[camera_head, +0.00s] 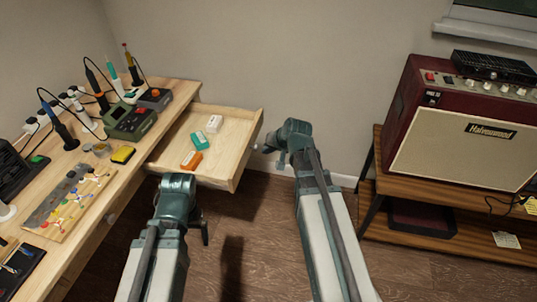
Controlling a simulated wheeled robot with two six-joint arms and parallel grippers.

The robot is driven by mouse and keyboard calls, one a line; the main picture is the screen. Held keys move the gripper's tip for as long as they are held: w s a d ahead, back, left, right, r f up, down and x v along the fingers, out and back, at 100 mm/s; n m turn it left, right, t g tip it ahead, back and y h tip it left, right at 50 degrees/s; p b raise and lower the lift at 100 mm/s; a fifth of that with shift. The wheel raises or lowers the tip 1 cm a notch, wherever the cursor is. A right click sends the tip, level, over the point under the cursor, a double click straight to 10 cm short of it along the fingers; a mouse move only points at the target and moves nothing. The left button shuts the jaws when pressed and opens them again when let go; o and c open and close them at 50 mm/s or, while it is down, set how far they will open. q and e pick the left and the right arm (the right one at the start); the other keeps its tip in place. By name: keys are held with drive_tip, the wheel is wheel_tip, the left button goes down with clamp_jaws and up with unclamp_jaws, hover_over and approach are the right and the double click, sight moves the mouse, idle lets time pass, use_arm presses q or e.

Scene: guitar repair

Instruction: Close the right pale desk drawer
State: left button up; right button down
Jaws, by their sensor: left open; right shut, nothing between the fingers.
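The right pale desk drawer (225,178) is pulled well out from the desk (118,178) toward the right. Inside it lie a white box (214,123), a teal box (200,141) and an orange box (191,160). My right gripper (272,153) is shut and empty just to the right of the drawer's front panel, pointing toward it. I cannot tell whether it touches the panel. My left gripper (203,232) is open below the drawer's near side, with its fingers partly hidden by its wrist.
Soldering tools, a green meter (130,120) and a yellow sponge (123,154) crowd the desk top. A red amplifier (465,125) stands on a wooden shelf rack (400,188) at the right. The floor (262,215) between desk and rack is clear.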

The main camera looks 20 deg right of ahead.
drive_tip(key=shift+w+a+f+b, duration=0.7)
drive_tip(key=shift+w+a+f, duration=0.35)
drive_tip(key=shift+w, duration=0.25)
drive_tip(key=shift+w+a+f+b, duration=0.7)
drive_tip(key=shift+w+a+f, duration=0.2)
drive_tip(key=shift+w+a, duration=0.3)
drive_tip(key=shift+w, duration=0.1)
hover_over(177, 150)
drive_tip(key=shift+w+a, duration=0.1)
drive_tip(key=shift+w, duration=0.05)
